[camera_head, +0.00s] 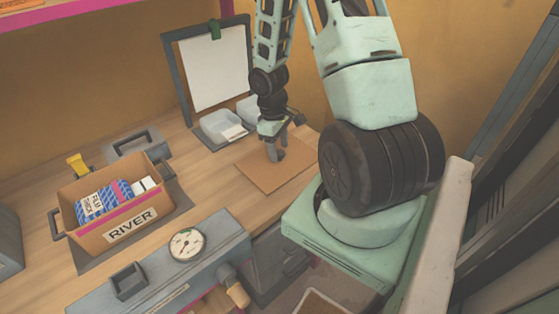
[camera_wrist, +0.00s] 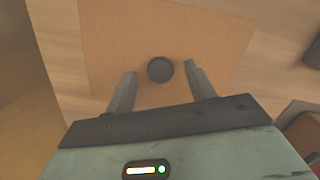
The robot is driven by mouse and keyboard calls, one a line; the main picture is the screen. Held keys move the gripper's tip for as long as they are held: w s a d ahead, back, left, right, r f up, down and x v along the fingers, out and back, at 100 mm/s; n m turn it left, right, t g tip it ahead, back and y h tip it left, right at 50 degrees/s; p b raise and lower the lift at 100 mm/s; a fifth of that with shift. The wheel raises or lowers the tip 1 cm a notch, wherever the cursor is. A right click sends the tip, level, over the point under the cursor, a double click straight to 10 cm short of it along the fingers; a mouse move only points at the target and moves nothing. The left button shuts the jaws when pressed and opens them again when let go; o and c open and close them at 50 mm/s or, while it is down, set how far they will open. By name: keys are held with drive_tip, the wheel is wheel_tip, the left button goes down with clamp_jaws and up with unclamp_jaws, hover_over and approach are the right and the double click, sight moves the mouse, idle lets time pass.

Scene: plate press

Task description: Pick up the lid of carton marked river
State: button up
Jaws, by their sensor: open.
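The lid, a flat brown cardboard square (camera_head: 258,177), lies on the right part of the wooden table, and it also fills the upper wrist view (camera_wrist: 110,35). A dark round knob (camera_wrist: 160,69) stands at its middle. My gripper (camera_head: 276,157) is over the lid, pointing down. In the wrist view my gripper (camera_wrist: 159,70) is open, with one finger on each side of the knob and gaps visible on both sides. The carton marked RIVER (camera_head: 105,220) stands open at the left, holding blue-patterned packets and a small white item.
A grey press-like box with a dial gauge (camera_head: 186,245) stands at the front. A grey handled lid (camera_head: 137,144) and a yellow item (camera_head: 77,165) lie behind the carton. White trays (camera_head: 220,127) and a clipboard-like board (camera_head: 211,72) stand behind the lid.

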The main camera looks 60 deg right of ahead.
drive_tip(key=shift+f, duration=0.5)
clamp_jaws()
